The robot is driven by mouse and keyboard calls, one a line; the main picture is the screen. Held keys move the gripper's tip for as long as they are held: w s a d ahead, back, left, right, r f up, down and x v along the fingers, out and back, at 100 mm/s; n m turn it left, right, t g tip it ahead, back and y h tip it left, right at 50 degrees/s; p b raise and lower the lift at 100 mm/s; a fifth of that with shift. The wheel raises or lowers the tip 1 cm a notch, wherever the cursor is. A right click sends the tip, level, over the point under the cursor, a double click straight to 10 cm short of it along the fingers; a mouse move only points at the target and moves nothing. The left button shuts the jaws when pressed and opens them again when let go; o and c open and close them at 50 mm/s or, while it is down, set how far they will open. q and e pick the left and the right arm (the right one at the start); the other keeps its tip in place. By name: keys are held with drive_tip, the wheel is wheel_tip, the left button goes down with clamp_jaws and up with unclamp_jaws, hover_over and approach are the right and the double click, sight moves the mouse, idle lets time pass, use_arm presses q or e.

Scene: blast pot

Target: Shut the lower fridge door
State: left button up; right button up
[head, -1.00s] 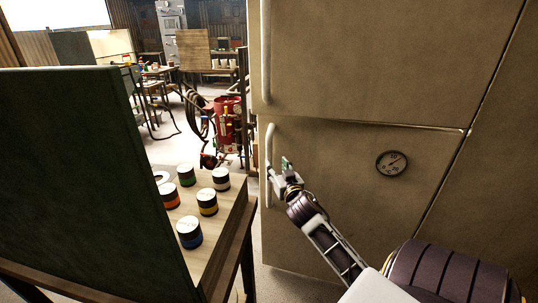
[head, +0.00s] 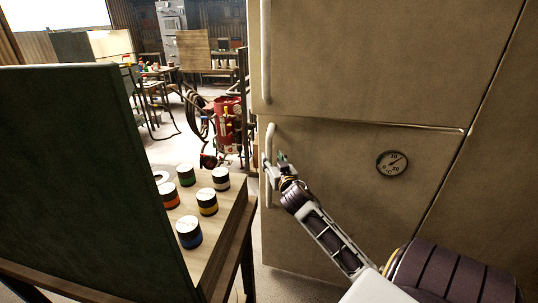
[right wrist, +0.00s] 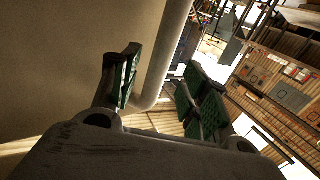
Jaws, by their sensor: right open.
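The lower fridge door (head: 335,225) is beige, with a round dial (head: 392,164) on its front. Its pale vertical handle (head: 269,140) runs along the left edge. The door looks about flush with the upper door, but I cannot tell whether it is fully shut. My right gripper (head: 276,166) is at the lower part of the handle and hides some of it. In the right wrist view its green-padded fingers (right wrist: 163,88) are open, with the handle (right wrist: 168,50) showing between and beyond them. Contact with the handle is unclear. My left gripper is out of view.
The upper fridge door (head: 380,60) is above. A wooden table (head: 225,235) with several striped cans stands close at left, behind a dark green panel (head: 90,180). A red blast pot (head: 229,122) with hoses stands on the floor beyond. A narrow floor gap separates table and fridge.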

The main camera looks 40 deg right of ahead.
sight(270, 155)
drive_tip(key=shift+x, duration=2)
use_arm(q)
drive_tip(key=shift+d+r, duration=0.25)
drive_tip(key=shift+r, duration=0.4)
use_arm(e)
drive_tip(key=shift+w+d, duration=0.2)
drive_tip(key=shift+w, duration=0.35)
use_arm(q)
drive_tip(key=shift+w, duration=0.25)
use_arm(e)
drive_tip(key=shift+c, duration=0.4)
drive_tip(key=c, duration=0.5)
clamp_jaws()
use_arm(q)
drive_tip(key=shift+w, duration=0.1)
